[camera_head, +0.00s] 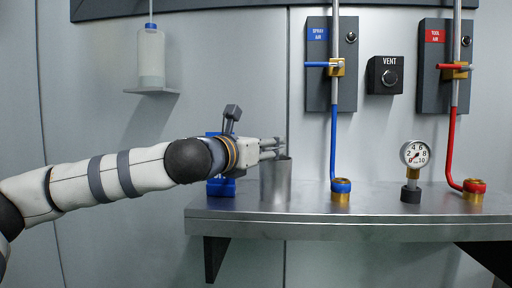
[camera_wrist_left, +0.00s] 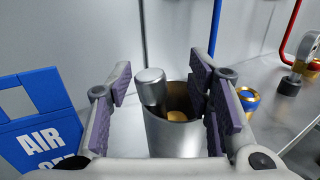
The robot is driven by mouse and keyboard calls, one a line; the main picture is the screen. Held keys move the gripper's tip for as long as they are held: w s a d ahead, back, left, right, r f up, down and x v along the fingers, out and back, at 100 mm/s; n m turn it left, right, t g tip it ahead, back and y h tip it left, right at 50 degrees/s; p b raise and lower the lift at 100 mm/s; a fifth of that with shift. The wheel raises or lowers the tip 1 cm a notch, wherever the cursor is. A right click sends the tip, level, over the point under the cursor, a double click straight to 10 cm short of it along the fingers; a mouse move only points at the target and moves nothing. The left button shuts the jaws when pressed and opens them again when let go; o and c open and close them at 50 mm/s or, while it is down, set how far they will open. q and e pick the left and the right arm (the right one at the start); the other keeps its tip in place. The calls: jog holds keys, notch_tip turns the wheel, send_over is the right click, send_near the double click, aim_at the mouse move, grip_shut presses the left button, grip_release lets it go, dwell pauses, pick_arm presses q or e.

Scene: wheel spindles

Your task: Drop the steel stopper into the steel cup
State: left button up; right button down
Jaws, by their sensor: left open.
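The steel cup (camera_head: 275,182) stands upright on the metal shelf, below my left gripper. In the left wrist view the cup (camera_wrist_left: 183,135) shows between and beyond the fingers, with its mouth partly visible. The steel stopper (camera_wrist_left: 150,88), a short shiny cylinder with a rounded top, is at the left side of the cup's mouth, overlapping the rim. I cannot tell whether it rests on the rim or is above it. A tan round thing (camera_wrist_left: 177,116) shows inside the cup. My left gripper (camera_head: 283,147) is open, its purple-padded fingers apart, also in the wrist view (camera_wrist_left: 168,88).
A blue AIR box (camera_wrist_left: 40,125) stands left of the cup. Right of it on the shelf (camera_head: 315,197) are a blue-pipe fitting (camera_head: 341,190), a gauge (camera_head: 415,154) and a red-pipe fitting (camera_head: 474,190). A bottle (camera_head: 151,58) sits on a wall bracket.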

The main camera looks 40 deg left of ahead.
pick_arm(q)
jog(key=s, duration=1)
jog(key=shift+s+d, duration=0.2)
jog(key=shift+d, duration=0.2)
